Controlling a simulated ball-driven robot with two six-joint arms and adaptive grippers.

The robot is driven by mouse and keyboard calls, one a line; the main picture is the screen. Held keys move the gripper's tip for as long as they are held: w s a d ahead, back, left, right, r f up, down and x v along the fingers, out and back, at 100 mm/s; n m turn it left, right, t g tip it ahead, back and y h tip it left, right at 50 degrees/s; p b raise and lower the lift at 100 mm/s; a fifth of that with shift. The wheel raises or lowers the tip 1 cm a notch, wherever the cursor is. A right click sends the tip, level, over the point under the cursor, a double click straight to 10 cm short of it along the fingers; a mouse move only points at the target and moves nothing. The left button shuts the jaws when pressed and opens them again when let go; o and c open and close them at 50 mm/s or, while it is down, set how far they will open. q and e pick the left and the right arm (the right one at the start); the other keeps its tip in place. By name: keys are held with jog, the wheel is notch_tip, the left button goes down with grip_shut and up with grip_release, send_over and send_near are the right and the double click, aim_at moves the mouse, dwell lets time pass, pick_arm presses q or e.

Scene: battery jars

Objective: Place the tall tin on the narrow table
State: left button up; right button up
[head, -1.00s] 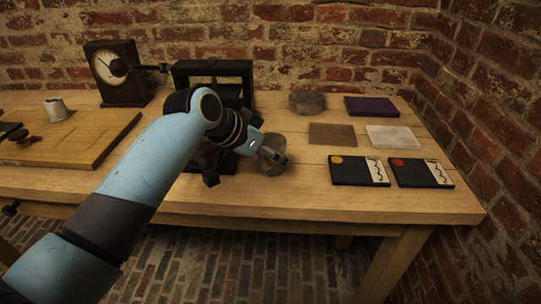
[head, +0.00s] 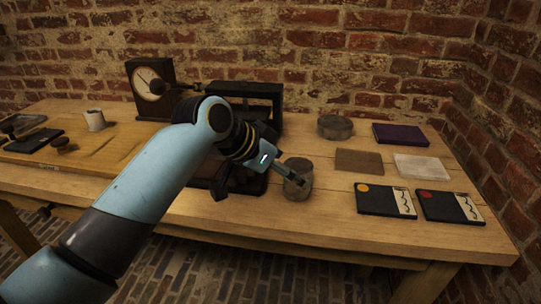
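A grey, mottled round tin (head: 305,169) stands upright on the wooden table (head: 260,215), near its front edge in the head view. It looks taller than the other round tin behind it, so it is likely the tall tin. My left gripper (head: 294,182) reaches in from the left, with a finger across the tin's near side. The gripper overlaps the tin in the picture; I cannot tell whether it is closed on it. The far finger is hidden. My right gripper is not in view. I cannot tell whether this table is the narrow one.
A lower round tin (head: 335,127) stands behind. A purple block (head: 401,134), a brown pad (head: 359,161) and a pale pad (head: 422,167) lie at right, with two dark cards (head: 377,201) in front. A clock (head: 147,92) and dark frame (head: 262,88) stand behind my arm. Brick walls bound the table.

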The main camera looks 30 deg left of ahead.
pick_arm(q)
jog(key=v, duration=0.7)
jog(key=shift+s+r+p, duration=0.15)
jog(key=shift+s+p, duration=0.05)
jog(key=shift+p, duration=0.2)
jog(key=s+a+f+n+g+y, duration=0.2)
jog(key=s+a+f+y, duration=0.1)
jog(key=s, duration=1)
jog(key=s+a+f+n+g+y, duration=0.2)
jog(key=s+a+f+n, duration=0.1)
jog(key=s, duration=0.9)
notch_tip(320, 180, down, 27)
jog(key=s+a+g, duration=0.2)
jog(key=s, duration=0.1)
jog(key=s+a+f, duration=0.1)
jog(key=s+f, duration=1.4)
jog(key=s, duration=0.2)
jog(key=shift+s+g, duration=0.2)
jog(key=shift+g, duration=0.2)
